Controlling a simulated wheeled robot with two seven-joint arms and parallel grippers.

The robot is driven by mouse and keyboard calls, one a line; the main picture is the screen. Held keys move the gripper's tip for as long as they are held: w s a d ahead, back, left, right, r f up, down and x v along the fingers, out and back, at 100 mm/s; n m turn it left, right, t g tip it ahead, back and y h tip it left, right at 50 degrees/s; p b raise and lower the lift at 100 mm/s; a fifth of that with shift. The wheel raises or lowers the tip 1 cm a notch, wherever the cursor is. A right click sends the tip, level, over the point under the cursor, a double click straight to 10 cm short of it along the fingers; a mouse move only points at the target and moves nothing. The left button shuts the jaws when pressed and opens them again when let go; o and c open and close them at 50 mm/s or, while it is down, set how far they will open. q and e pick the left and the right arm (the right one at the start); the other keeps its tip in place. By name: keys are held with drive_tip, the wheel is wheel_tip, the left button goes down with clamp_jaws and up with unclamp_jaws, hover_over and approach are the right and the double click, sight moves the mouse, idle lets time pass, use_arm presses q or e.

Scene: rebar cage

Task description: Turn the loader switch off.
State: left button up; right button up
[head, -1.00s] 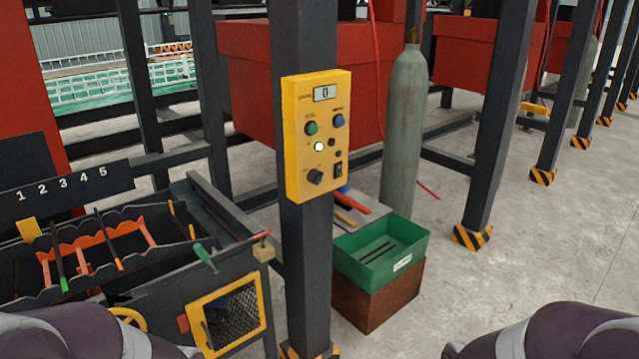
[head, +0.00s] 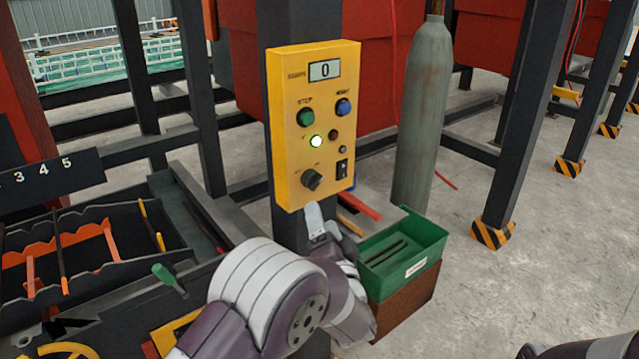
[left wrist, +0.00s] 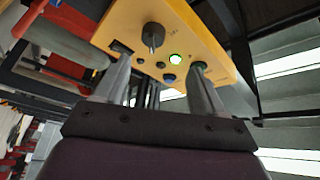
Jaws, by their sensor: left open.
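The yellow control box (head: 314,120) is on a dark post. Its front has a black rotary knob (head: 312,179) at lower left and a black rocker switch (head: 342,170) at lower right. The labels are too small to read, so I cannot tell which is the loader switch. My left gripper (head: 318,222) is just below the box, pointing up, partly hidden by its wrist. In the left wrist view its fingers (left wrist: 159,62) are spread and empty, with the knob (left wrist: 153,37) showing beyond the gap. My right gripper is out of view.
The box also carries a display (head: 324,70) reading 0, a green button (head: 306,117), a blue button (head: 343,107) and a lit lamp (head: 316,141). A green bin (head: 402,258) and a grey cylinder (head: 424,120) stand to the right. A rack (head: 60,250) is at left.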

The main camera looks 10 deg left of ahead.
sight(315, 188)
use_arm(q)
drive_tip(key=x, duration=0.3)
drive_tip(key=p+x, duration=0.1)
drive_tip(key=x, duration=0.6)
drive_tip(key=shift+w+f, duration=0.3)
drive_tip(key=shift+w, duration=0.25)
drive_tip(key=shift+w+f, duration=0.15)
drive_tip(key=shift+w, duration=0.25)
drive_tip(key=shift+s, duration=0.1)
drive_tip(key=c, duration=1)
